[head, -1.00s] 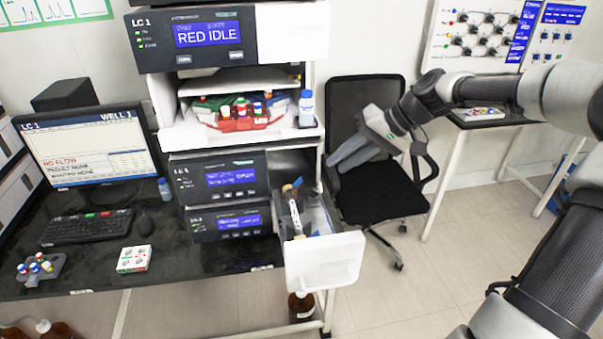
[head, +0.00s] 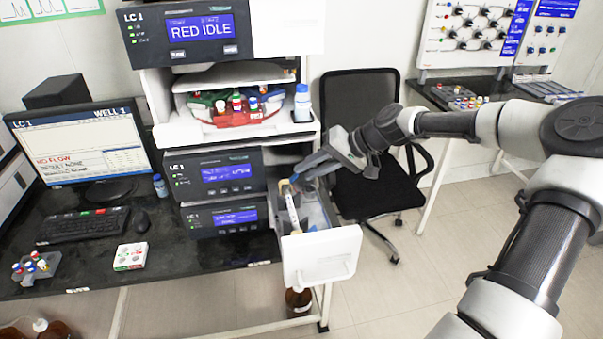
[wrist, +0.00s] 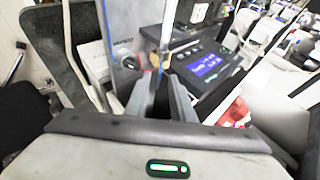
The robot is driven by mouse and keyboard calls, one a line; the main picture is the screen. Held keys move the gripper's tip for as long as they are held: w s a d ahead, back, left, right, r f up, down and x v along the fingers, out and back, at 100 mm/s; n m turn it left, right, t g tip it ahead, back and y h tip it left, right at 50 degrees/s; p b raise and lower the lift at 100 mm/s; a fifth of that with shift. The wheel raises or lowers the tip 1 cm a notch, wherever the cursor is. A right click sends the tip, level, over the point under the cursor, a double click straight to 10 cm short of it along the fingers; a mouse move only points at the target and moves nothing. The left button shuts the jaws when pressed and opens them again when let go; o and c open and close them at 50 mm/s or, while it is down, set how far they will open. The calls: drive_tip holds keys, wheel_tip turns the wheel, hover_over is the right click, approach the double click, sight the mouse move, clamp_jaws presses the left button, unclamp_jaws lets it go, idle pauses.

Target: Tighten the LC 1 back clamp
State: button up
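The LC 1 compartment drawer (head: 325,258) is pulled out in the head view. A pale column (head: 292,212) lies lengthwise inside it. A tan fitting (head: 285,187) shows at the column's back end, partly hidden by shadow and my fingers; I cannot tell whether the clamp there is tight. My gripper (head: 302,176) is over the back right of the drawer, its fingers pointing left toward that back end. In the wrist view a gap shows between my fingers (wrist: 160,100), with a tan-and-blue part (wrist: 166,60) just beyond. I cannot tell whether they touch it.
The LC 1 stack (head: 222,175) stands directly left of the drawer, close to my fingers. A black chair (head: 365,130) stands behind my wrist. A monitor (head: 85,150) and keyboard (head: 83,226) sit on the bench left.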

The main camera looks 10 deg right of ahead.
sight(289, 184)
drive_tip(key=shift+x, duration=1.55)
clamp_jaws()
